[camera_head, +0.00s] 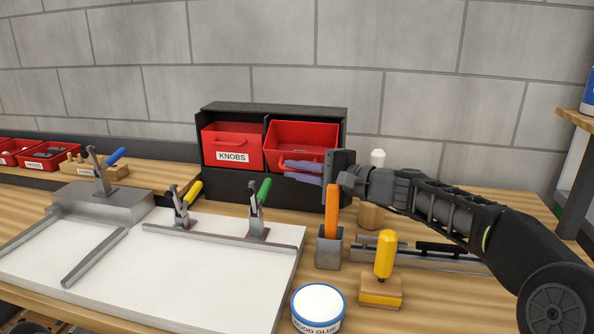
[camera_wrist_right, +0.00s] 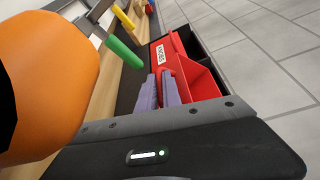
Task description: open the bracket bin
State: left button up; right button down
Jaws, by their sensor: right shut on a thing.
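Two red bins sit side by side in a black cabinet (camera_head: 273,107). The left one, the knobs bin (camera_head: 232,143), is labelled KNOBS. The right one (camera_head: 303,132) has its label hidden behind my fingers, so I cannot read it as the bracket bin. It seems to stand out slightly further than the knobs bin, and part of its inside shows in the right wrist view (camera_wrist_right: 205,84). My right gripper (camera_head: 302,171) has its purple fingers at this bin's front, shut on what appears to be its handle; the fingers also show in the wrist view (camera_wrist_right: 159,92). My left gripper is out of view.
An orange-handled tool (camera_head: 332,210) stands in a grey holder just below my right wrist. A yellow-handled tool (camera_head: 384,254) and a wood glue tub (camera_head: 318,308) are nearer. Clamps with green (camera_head: 263,191) and yellow handles stand on the white board (camera_head: 190,265) in front.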

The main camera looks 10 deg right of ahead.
jog(key=c, duration=1.8)
grip_release()
jog(key=shift+f, duration=0.1)
jog(key=shift+d, duration=0.1)
jog(key=v, duration=0.7)
jog(key=shift+s+d+b, duration=0.25)
jog(key=shift+b, duration=0.1)
